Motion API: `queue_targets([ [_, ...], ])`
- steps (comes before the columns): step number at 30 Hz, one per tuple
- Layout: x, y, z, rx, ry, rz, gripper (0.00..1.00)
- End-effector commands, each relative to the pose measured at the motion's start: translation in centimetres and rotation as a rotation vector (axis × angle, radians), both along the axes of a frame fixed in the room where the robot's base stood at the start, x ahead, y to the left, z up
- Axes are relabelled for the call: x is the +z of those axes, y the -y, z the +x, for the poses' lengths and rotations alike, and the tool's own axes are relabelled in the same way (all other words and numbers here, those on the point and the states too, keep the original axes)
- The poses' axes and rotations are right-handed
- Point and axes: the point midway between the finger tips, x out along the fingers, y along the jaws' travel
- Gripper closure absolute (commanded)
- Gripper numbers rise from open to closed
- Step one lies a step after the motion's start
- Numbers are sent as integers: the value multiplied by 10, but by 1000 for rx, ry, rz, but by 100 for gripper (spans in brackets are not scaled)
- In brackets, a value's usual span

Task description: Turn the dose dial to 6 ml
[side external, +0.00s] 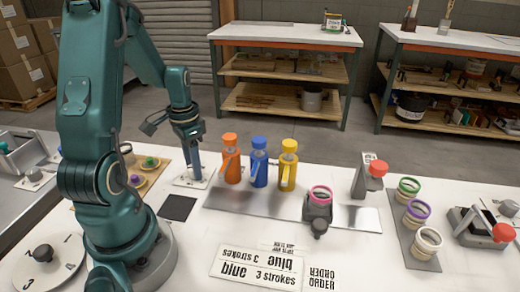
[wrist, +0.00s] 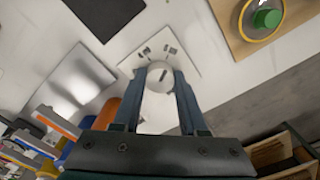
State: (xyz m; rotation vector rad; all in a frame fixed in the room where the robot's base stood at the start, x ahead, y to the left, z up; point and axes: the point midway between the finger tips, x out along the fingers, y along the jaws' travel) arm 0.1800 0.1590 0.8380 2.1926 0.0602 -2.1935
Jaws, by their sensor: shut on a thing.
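The dose dial appears to be the round white knob (wrist: 160,76) with a dark pointer line, in the wrist view. It sits on a white plate (wrist: 188,66) whose small dark markings are too blurred to read. My gripper (wrist: 161,80) is shut on the knob, one finger on each side. The pointer line slants slightly, its upper end to the right. In the side view my gripper (side external: 196,172) reaches down to the plate (side external: 186,183) and hides the knob.
Orange (side external: 231,162), blue (side external: 259,165) and yellow (side external: 288,168) bottles stand right of the plate. A dark square (side external: 177,208) lies in front. A wooden tray (wrist: 232,42) with a green-knobbed item is close by. A numbered disc (side external: 62,266) with a dark knob is front left.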

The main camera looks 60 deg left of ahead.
Motion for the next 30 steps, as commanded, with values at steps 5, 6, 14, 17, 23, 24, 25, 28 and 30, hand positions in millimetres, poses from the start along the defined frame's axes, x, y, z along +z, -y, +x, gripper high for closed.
queue_targets([
  [5,1,0,1,-7,2,2,100],
  [6,1,0,1,-7,2,2,100],
  [14,0,0,1,-6,2,2,28],
  [17,0,0,0,-6,1,1,28],
  [23,1,0,0,-5,1,1,28],
  [24,3,0,0,-5,1,2,28],
  [25,5,-1,1,-5,2,2,28],
  [28,16,-1,1,-5,5,6,28],
  [30,25,-1,1,-5,5,6,28],
])
